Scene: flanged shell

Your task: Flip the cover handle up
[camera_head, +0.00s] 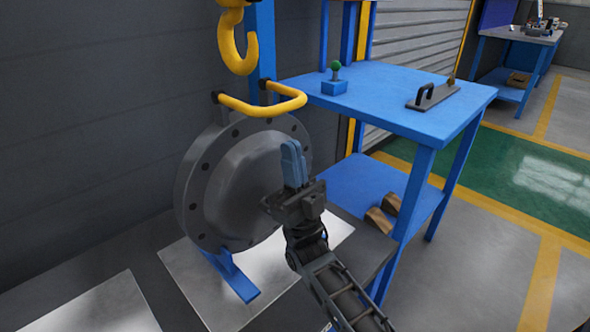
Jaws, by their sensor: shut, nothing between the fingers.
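The cover is a grey round flanged shell (222,190) with bolt holes around its rim, standing upright on a blue foot (235,277). Its yellow U-shaped handle (262,108) sits at the top on dark pivots and sticks out towards the front right, roughly level. My gripper (291,146) is in front of the shell's right part, below and slightly right of the handle. Its blue fingers are together, point up and hold nothing. A gap shows between the fingertips and the handle. The fingers and wrist hide part of the shell's face.
A yellow hook (237,45) hangs just above the handle. A blue workbench (420,115) stands right of the shell, with a green-knobbed block (334,86) and a dark handled tool (432,97) on top. Brown curved pieces (381,220) lie on its lower shelf. Open floor lies further right.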

